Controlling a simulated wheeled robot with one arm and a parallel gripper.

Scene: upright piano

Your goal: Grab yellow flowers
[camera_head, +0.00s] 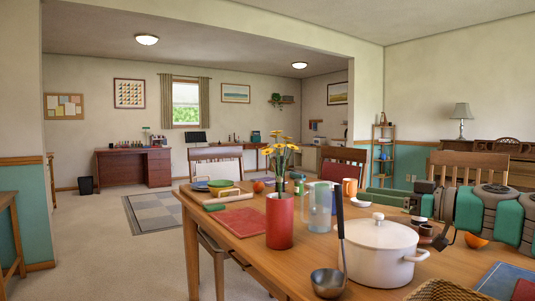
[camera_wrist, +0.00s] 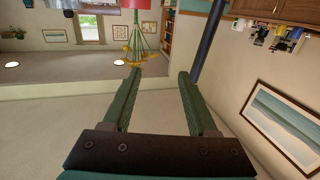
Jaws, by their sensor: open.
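Yellow flowers (camera_head: 280,150) on green stems stand upright in a red vase (camera_head: 279,222) on the wooden table. In the wrist view, which is upside down, the yellow flowers (camera_wrist: 136,52) and the red vase (camera_wrist: 134,4) show at the top, beyond the left finger's tip. My gripper (camera_head: 364,195) comes in from the right in the head view, its green fingers pointing left toward the flowers. In the wrist view my gripper (camera_wrist: 160,73) is open, with nothing between its fingers. The flowers are apart from it.
A clear pitcher (camera_head: 319,206) stands right of the vase. A white lidded pot (camera_head: 380,250) and a ladle (camera_head: 330,282) with a tall dark handle are in front. A red mat (camera_head: 240,222) and a wooden tray (camera_head: 215,196) lie left.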

